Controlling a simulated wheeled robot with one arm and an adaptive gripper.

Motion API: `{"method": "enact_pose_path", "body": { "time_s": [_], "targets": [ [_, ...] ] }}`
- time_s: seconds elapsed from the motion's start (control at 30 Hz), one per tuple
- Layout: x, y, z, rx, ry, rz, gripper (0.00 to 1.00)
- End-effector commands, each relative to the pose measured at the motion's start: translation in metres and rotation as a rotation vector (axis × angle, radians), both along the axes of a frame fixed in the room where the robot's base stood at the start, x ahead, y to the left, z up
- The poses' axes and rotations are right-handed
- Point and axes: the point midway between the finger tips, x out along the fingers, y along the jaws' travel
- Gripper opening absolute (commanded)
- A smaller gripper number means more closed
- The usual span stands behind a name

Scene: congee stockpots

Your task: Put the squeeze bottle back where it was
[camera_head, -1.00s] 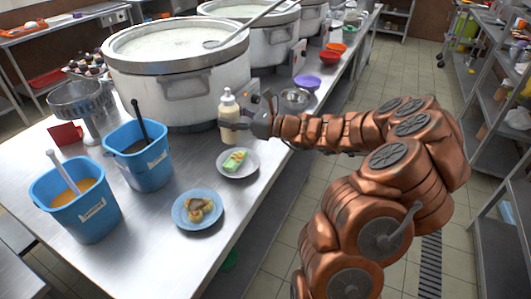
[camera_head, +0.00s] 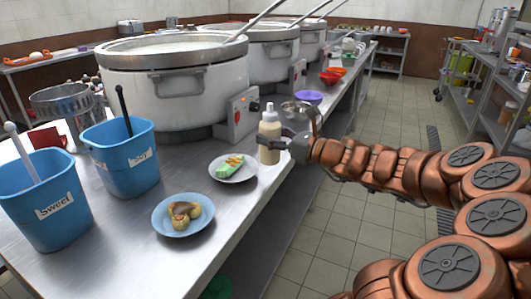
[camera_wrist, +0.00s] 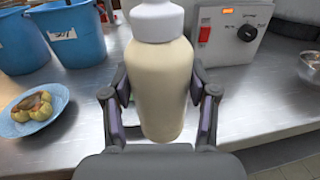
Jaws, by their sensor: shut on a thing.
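The squeeze bottle (camera_head: 269,138) is cream-coloured with a white cap and nozzle, and stands upright. My gripper (camera_head: 285,146) is shut on its body from the right, near the counter's front edge. In the wrist view the bottle (camera_wrist: 158,85) fills the middle, with a finger of my gripper (camera_wrist: 160,108) on each side. The bottle is just right of the white plate with the green and orange food. Whether its base touches the counter I cannot tell.
A white plate (camera_head: 245,175) and a blue plate (camera_head: 172,226) lie on the counter (camera_head: 225,220). Blue tubs (camera_head: 125,165) stand left. Large stockpots (camera_head: 175,90) line the back, with a control box (camera_head: 236,117) behind the bottle. A metal bowl (camera_head: 300,110) and purple bowl (camera_head: 309,97) lie beyond.

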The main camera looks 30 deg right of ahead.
Motion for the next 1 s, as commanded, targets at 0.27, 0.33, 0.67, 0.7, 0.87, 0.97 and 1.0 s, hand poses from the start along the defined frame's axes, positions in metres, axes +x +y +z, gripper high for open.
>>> {"method": "enact_pose_path", "body": {
  "time_s": [0.27, 0.33, 0.67, 0.7, 0.87, 0.97, 1.0],
  "targets": [
    [0.036, -0.019, -0.005, -0.001, 0.001, 0.001, 0.41],
    [0.047, -0.023, -0.007, 0.001, 0.001, 0.002, 0.41],
    [0.097, -0.050, -0.011, -0.003, 0.000, 0.002, 0.41],
    [0.102, -0.054, -0.012, 0.000, 0.001, -0.001, 0.41],
    [0.122, -0.064, -0.014, -0.001, 0.001, -0.001, 0.41],
    [0.129, -0.068, -0.013, -0.001, -0.001, 0.000, 0.41],
    [0.131, -0.069, -0.013, -0.001, -0.002, 0.000, 0.41]
  ]
}}
